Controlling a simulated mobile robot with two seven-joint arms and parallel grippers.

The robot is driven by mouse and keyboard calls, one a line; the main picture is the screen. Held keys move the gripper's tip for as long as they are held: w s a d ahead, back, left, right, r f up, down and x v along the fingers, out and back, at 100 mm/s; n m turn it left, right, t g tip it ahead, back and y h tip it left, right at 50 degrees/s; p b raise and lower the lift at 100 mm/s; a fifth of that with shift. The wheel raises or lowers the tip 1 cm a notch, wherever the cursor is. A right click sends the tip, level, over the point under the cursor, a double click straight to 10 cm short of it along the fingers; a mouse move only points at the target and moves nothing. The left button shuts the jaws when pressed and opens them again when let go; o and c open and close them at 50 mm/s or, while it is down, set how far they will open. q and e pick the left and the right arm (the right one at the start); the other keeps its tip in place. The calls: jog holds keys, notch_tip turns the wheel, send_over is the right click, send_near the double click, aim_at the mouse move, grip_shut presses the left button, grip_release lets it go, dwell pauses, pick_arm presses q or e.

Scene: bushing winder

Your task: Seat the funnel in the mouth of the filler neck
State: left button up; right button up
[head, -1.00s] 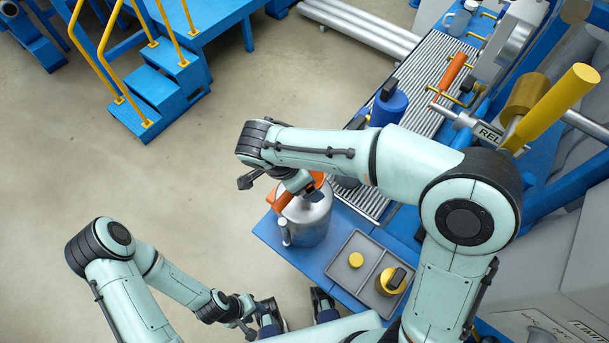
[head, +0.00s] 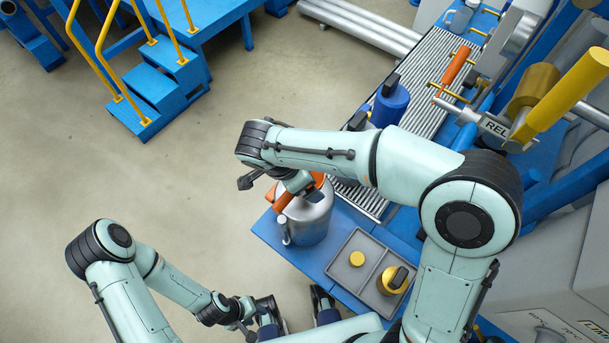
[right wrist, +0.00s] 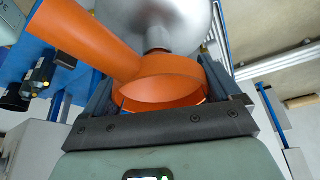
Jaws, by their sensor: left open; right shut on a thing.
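The orange funnel (head: 284,201) is partly hidden under my right arm in the head view, at the top of a silver metal can (head: 308,222). In the right wrist view, the funnel (right wrist: 90,42) shows a wide tube pointing up-left and a ring between the fingers. My right gripper (right wrist: 165,92) is shut on the funnel's ring. Just beyond the ring is a short grey neck (right wrist: 158,38) on the silver can (right wrist: 178,12). I cannot tell whether funnel and neck touch. My left gripper (head: 295,309) is open and empty, low in the head view, apart from the can.
The can stands on a blue bench (head: 265,232). A grey tray (head: 340,267) with a yellow cap (head: 357,258) and a yellow-black part (head: 393,280) lies to its right. A blue bottle (head: 391,103) stands behind my arm on a ribbed mat.

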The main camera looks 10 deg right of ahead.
jog(key=shift+f, duration=0.25)
jog(key=o, duration=0.7)
jog(key=shift+o, duration=0.2)
jog(key=p+v, duration=0.1)
jog(key=v, duration=1.2)
jog(key=shift+r, duration=0.2)
jog(key=shift+a, duration=0.1)
